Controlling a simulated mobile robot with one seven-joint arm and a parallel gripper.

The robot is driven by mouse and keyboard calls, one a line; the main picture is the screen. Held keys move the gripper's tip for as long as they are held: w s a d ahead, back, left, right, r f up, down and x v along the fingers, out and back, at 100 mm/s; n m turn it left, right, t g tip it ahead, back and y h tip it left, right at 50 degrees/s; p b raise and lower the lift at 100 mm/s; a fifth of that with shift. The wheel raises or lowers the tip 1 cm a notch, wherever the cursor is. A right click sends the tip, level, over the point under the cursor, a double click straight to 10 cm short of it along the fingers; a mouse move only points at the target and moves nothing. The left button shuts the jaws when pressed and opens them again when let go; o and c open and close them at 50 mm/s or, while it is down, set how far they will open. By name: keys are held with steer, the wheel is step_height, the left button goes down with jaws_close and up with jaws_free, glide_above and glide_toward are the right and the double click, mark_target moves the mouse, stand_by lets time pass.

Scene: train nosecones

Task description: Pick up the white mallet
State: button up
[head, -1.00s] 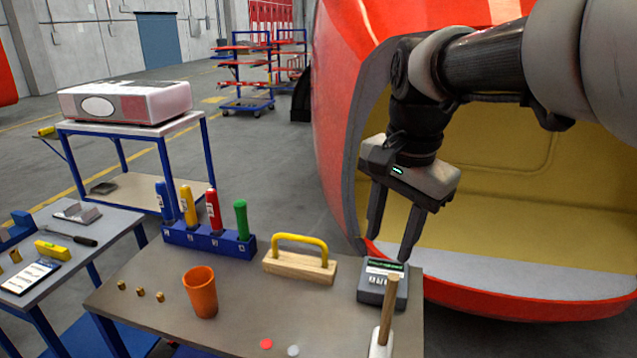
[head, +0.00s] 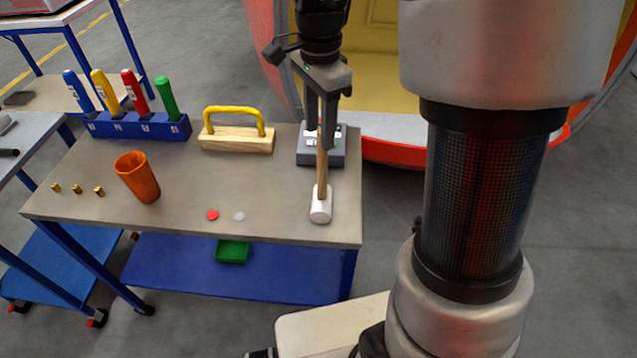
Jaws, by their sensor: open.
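The white mallet (head: 321,205) stands on its white head near the right end of the grey table (head: 200,222). Its wooden handle (head: 322,175) points up.
A dark scale-like box (head: 335,155) sits just behind the mallet. A wooden block with a yellow handle (head: 236,138), an orange cup (head: 137,178) and a blue rack (head: 135,124) of coloured tools stand to the left. A red disc (head: 212,215) and a pale disc (head: 239,216) lie near the front edge.

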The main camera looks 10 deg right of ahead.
glide_above(322, 174)
steer(key=w, duration=0.1)
steer(key=shift+w+d+f, duration=0.1)
steer(key=shift+d+f, duration=0.05)
steer(key=shift+f, duration=2.8)
steer(key=shift+r, duration=0.1)
jaws_close()
